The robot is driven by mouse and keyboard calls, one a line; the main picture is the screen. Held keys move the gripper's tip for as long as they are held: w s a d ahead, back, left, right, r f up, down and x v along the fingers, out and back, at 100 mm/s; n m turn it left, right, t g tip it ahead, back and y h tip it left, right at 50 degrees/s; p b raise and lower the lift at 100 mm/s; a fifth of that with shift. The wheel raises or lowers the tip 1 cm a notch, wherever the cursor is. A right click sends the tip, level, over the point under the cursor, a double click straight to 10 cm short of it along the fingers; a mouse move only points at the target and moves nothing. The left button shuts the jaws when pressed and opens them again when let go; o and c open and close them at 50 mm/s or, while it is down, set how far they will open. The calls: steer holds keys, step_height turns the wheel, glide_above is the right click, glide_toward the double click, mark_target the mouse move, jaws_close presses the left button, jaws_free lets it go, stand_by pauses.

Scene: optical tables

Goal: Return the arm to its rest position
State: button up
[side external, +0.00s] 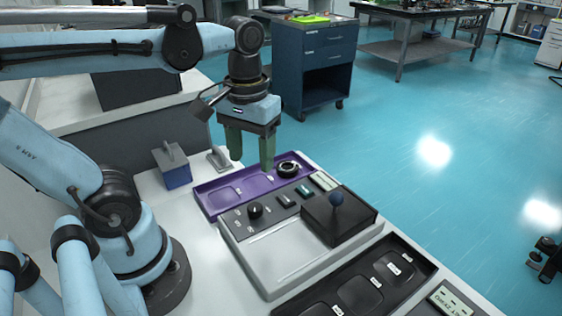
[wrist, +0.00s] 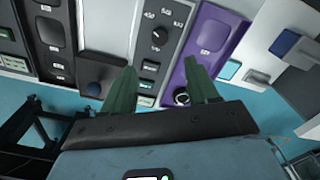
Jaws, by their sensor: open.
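My gripper (side external: 251,160) is open and empty, its two green fingers pointing down above the back end of the purple tray (side external: 209,201). My light blue arm reaches in from the left at a raised height. In the wrist view, the gripper (wrist: 161,92) shows its fingers spread apart with nothing between them. The purple tray (wrist: 199,68) lies by the right finger, and a small dark ring-shaped part (wrist: 182,97) sits at its end. The same ring (side external: 288,169) shows right of the fingers in the side view.
A grey control box with a dark block and blue knob (side external: 336,197) stands in front of the gripper. A black tray (side external: 358,293) lies nearer the camera. A blue-based block (side external: 175,168) stands left of the gripper. A dark blue cabinet (side external: 318,65) stands behind; the blue floor at right is mostly open.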

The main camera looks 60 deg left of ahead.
steer(key=w+f+m+t, duration=0.3)
steer(key=w+m+t, duration=0.2)
steer(key=t, duration=0.2)
steer(key=shift+w+d, duration=0.25)
steer(key=shift+d, duration=0.15)
stand_by(0.5)
